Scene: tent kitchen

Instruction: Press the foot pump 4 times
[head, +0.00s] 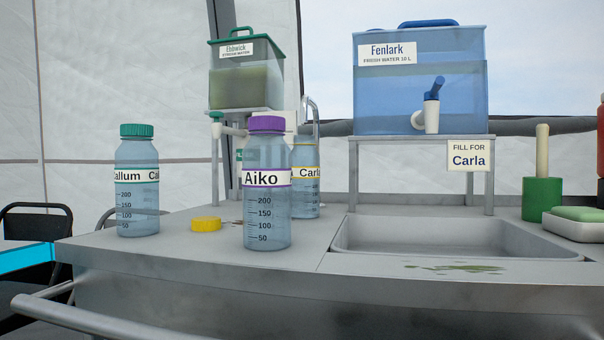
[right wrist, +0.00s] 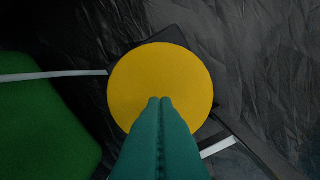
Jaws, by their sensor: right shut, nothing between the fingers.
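The foot pump (right wrist: 160,72) shows in the right wrist view as a round yellow pad on a dark base, on a dark crinkled floor. My right gripper (right wrist: 160,101) has teal fingers, shut together with nothing between them. Its fingertips lie over the middle of the yellow pad. I cannot tell whether they touch it or how far the pad is pressed. The head view shows neither the pump nor my grippers.
In the head view, the counter (head: 300,272) holds bottles labelled Aiko (head: 267,215), Callum (head: 138,205) and Carla (head: 305,195), a sink (head: 455,238) and two water tanks. In the right wrist view, a green surface (right wrist: 40,125) lies left of the pump.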

